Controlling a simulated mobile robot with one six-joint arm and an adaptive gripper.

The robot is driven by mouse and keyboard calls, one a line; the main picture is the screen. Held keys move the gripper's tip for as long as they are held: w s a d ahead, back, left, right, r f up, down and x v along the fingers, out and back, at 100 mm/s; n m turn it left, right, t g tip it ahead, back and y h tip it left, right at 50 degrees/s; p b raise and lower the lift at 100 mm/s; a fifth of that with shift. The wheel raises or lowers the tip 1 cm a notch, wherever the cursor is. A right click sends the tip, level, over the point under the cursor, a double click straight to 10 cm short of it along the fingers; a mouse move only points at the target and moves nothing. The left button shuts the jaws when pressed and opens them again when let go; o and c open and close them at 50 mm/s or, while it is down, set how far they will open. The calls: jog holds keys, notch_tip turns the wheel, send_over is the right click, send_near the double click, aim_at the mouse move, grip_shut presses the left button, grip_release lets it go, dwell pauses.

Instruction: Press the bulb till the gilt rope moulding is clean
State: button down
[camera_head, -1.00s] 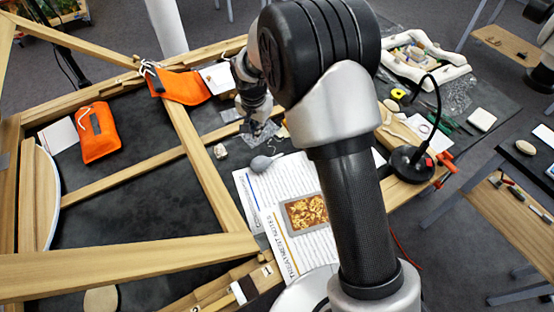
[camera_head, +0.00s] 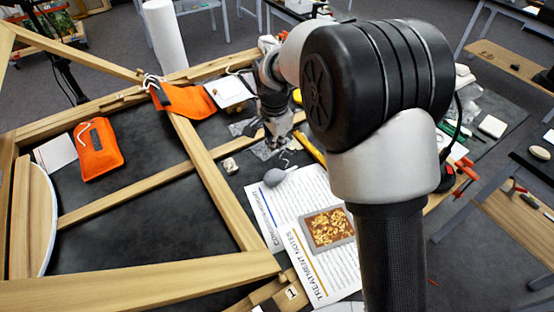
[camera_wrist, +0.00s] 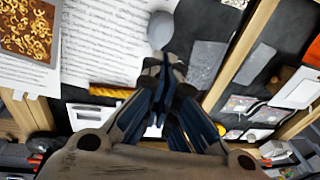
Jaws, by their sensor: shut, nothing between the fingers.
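The gilt rope moulding (camera_head: 312,149), a yellow twisted strip, lies past the top edge of the sheet, partly behind my arm. In the wrist view the moulding (camera_wrist: 110,91) lies left of my fingers; its surface is too small to judge for dirt. My gripper (camera_wrist: 165,64) points down, shut and empty, close to the bulb. I cannot tell whether it touches it.
A framed panel of gilt fragments (camera_head: 328,228) lies on the notes sheet (camera_head: 300,257). A large wooden frame (camera_head: 215,185) spans the left side. Orange pouches (camera_head: 97,150) lie in and on it. A small pale block (camera_head: 230,166) sits left of the bulb.

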aim_at(277, 173)
jog(key=f+b, duration=0.1)
jog(key=f, duration=0.3)
jog(key=w+f+b, duration=0.1)
jog(key=f, duration=0.4)
jog(key=w+f+b, duration=0.1)
jog(key=f, duration=0.3)
jog(key=shift+w+f+b, duration=0.15)
jog(key=shift+f+b, duration=0.1)
jog(key=shift+b, duration=0.05)
notch_tip(277, 173, down, 2)
jog(key=shift+f+b, duration=0.1)
jog(key=shift+b, duration=0.45)
jog(key=shift+d, duration=0.1)
notch_tip(277, 173, up, 12)
jog(key=s, duration=0.2)
dwell(0.3)
